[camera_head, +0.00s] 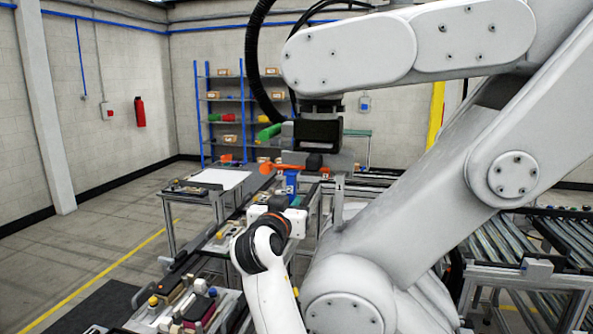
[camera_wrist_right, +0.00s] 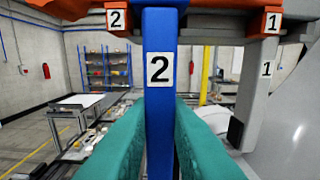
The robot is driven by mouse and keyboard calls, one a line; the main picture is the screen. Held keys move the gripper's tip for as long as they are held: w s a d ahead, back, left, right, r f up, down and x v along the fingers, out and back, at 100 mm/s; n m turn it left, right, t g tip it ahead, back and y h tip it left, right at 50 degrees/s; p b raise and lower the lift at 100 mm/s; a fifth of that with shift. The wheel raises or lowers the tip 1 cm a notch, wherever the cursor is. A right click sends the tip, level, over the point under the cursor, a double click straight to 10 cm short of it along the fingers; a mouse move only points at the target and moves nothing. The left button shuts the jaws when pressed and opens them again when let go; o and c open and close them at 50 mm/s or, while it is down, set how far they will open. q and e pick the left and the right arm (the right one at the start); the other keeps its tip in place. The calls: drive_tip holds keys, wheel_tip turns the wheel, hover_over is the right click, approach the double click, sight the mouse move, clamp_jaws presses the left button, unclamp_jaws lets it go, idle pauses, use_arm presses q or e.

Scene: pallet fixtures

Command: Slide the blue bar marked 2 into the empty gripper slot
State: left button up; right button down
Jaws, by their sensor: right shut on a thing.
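The blue bar marked 2 (camera_wrist_right: 160,95) stands upright between the two teal fingers of my right gripper (camera_wrist_right: 160,112), which is shut on it. The bar also shows in the head view (camera_head: 291,182), above my right gripper (camera_head: 290,198), under the large white industrial arm's head. Orange holders marked 2 (camera_wrist_right: 115,20) and 1 (camera_wrist_right: 272,22) hang at the top of the wrist view. The blue bar's upper end is beside the holder marked 2 and runs out of frame; I cannot tell whether it is seated in the slot. My left gripper is not in view.
A grey bar marked 1 (camera_head: 338,203) hangs below the holder to the right. The large white arm (camera_head: 440,140) fills the right side. Benches with small parts (camera_head: 185,305) stand lower left; roller conveyors (camera_head: 520,245) are at right. Floor at left is clear.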

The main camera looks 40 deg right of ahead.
drive_tip(key=shift+d, duration=0.1)
drive_tip(key=shift+x, duration=1.05)
drive_tip(key=shift+w, duration=0.1)
idle(0.4)
drive_tip(key=shift+x, duration=0.95)
drive_tip(key=shift+f+b, duration=0.1)
drive_tip(key=shift+b, duration=0.3)
drive_tip(key=c, duration=1.3)
unclamp_jaws()
